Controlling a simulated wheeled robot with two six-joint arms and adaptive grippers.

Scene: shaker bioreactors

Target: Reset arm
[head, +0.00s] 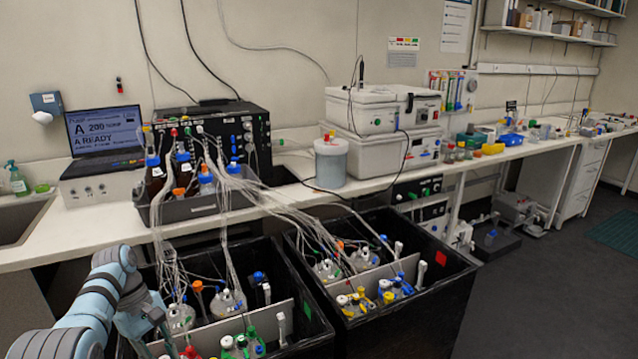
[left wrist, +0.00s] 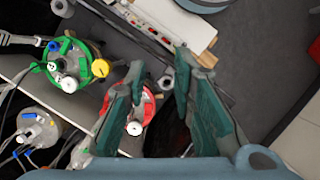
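My left arm (head: 92,312) comes in from the lower left of the head view and reaches down over the left black bin. In the left wrist view my left gripper (left wrist: 160,66) has its two teal-padded fingers spread apart, with nothing held between them. A vessel with a red ring (left wrist: 146,108) lies behind and partly hidden by the left finger. A vessel with a green ring (left wrist: 74,62) stands to its left, apart from the fingers. My right gripper is in neither view.
The left black bin (head: 262,338) and right black bin (head: 462,300) hold several capped vessels with trailing tubes. Tubes also hang from the grey tray (head: 200,208) on the bench. The dark floor (head: 540,290) at the right is clear.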

